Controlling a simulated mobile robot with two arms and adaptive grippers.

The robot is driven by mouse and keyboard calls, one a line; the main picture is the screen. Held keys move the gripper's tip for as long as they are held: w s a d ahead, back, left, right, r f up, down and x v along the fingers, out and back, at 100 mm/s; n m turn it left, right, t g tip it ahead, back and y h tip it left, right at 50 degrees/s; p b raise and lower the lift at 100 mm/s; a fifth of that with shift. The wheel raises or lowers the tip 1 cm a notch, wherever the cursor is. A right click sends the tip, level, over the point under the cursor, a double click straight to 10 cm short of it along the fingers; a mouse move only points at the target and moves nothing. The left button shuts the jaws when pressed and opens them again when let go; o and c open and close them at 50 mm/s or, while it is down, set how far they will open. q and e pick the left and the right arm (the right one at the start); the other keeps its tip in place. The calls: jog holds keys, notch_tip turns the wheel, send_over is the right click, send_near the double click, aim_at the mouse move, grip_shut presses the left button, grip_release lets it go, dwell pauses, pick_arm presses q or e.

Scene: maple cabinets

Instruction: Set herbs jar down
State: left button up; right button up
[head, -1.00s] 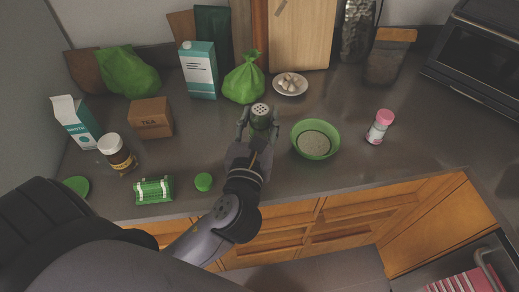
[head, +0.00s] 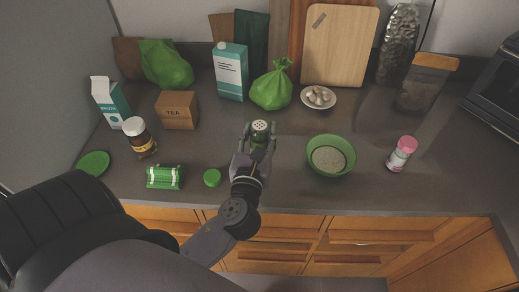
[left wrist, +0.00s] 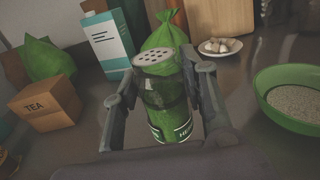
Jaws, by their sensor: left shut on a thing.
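The herbs jar (left wrist: 166,100) has a perforated shaker top and a green label. It stands upright between the fingers of my left gripper (left wrist: 163,87), which is shut on it. In the head view the jar's top (head: 260,125) shows between the fingertips of the left gripper (head: 259,137), over the counter (head: 300,190). I cannot tell whether its base touches the counter. The green bowl (head: 331,168) with pale contents is to its right. My right gripper is not in view.
Behind the jar are a green bag (head: 272,90), a teal carton (head: 231,72) and a plate of garlic (head: 318,99). A tea box (head: 178,110) is at left. A pink-capped shaker (head: 401,154) stands right of the bowl. A green lid (head: 212,178) lies near the front edge.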

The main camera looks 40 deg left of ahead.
pick_arm(q)
jog(key=shift+f, duration=0.45)
jog(key=shift+a+f, duration=0.1)
jog(key=shift+f, duration=0.25)
notch_tip(320, 180, down, 3)
jog(key=shift+f+b, duration=0.2)
jog(key=shift+b, duration=0.45)
jog(key=shift+f, duration=0.3)
jog(key=o, duration=1.3)
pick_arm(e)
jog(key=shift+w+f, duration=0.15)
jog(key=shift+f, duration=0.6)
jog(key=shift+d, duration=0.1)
